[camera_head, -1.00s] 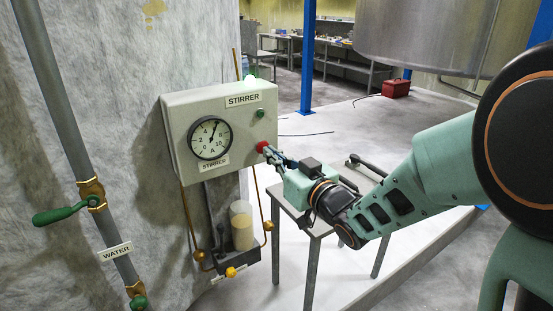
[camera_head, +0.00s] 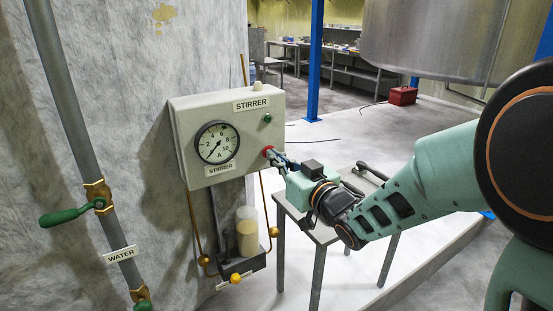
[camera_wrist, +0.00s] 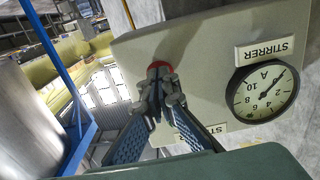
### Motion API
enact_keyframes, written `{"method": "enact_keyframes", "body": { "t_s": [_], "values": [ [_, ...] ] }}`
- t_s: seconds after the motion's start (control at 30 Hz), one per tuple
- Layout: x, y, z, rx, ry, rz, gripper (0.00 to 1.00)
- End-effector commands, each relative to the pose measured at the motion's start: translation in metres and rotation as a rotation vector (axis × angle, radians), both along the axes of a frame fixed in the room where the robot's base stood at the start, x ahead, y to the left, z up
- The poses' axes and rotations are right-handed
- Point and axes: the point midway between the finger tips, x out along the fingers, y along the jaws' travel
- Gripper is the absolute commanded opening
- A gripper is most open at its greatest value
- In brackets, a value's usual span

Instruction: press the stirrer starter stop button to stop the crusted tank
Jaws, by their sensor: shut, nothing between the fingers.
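The stirrer starter is a pale grey box labelled STIRRER (camera_head: 184,113) in front of the big grey wall. Its red stop button (camera_head: 267,151) is on the front, below a small green button (camera_head: 267,118). My gripper (camera_head: 272,154) is shut and empty, its fingertips at the red button and seeming to touch it. The wrist view shows the red button (camera_wrist: 159,65) partly hidden behind the fingertips (camera_wrist: 161,82). The round gauge (camera_head: 217,143) has its needle at the lower left, the low end. The lamp (camera_head: 258,86) on top is pale and unlit.
A grey pipe with a green-handled valve (camera_head: 72,214) labelled WATER runs at the left. A jar (camera_head: 247,232) stands on a bracket below the box. A small grey table (camera_head: 320,233) is under my forearm. A red toolbox (camera_head: 403,96) sits behind.

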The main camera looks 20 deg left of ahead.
Motion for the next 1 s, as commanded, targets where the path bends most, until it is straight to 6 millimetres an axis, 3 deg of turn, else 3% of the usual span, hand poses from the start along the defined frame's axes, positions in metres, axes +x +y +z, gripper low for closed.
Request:
{"method": "enact_keyframes", "body": {
  "t_s": [0.6, 1.0],
  "values": [
    [-0.032, -0.039, 0.001, -0.001, -0.002, -0.001, 0.0],
    [-0.036, -0.042, 0.001, 0.001, -0.001, 0.0, 0.0]
  ]
}}
